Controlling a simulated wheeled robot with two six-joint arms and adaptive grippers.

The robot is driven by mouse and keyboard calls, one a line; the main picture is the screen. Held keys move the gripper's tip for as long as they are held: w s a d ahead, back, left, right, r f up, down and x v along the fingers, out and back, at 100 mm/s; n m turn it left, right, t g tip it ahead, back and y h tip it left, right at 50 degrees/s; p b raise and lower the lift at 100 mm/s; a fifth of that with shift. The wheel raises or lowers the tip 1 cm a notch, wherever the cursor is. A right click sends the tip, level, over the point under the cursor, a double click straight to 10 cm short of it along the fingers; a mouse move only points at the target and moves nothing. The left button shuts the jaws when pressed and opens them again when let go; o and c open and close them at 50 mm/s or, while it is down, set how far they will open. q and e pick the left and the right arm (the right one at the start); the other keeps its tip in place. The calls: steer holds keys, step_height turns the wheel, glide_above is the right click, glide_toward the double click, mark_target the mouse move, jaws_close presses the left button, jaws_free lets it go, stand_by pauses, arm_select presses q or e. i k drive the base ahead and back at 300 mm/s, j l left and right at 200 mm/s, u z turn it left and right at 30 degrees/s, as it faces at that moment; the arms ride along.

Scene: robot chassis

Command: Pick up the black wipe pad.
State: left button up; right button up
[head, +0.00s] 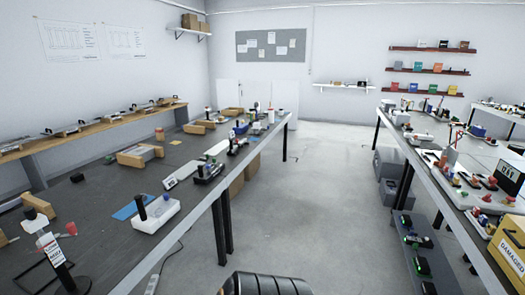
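I cannot make out a black wipe pad for certain; many items are too small to tell. On the left table (100,228), a black upright piece (141,207) stands at a white tray (168,214). A dark device (208,173) sits near that table's right edge. A flat blue sheet (128,210) lies beside the white tray. Neither of my grippers is in view. A dark ribbed shape at the bottom centre is cut off by the frame edge.
A clear grey floor aisle (310,190) runs between the left table and the right table (425,165). Grey boxes (388,165) stand under the right table, with a yellow "DAMAGED" box (510,250) at its near end. A sign stand (55,255) is at the near left.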

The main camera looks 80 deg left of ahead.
mark_target(79, 176)
steer(key=u, duration=4.3)
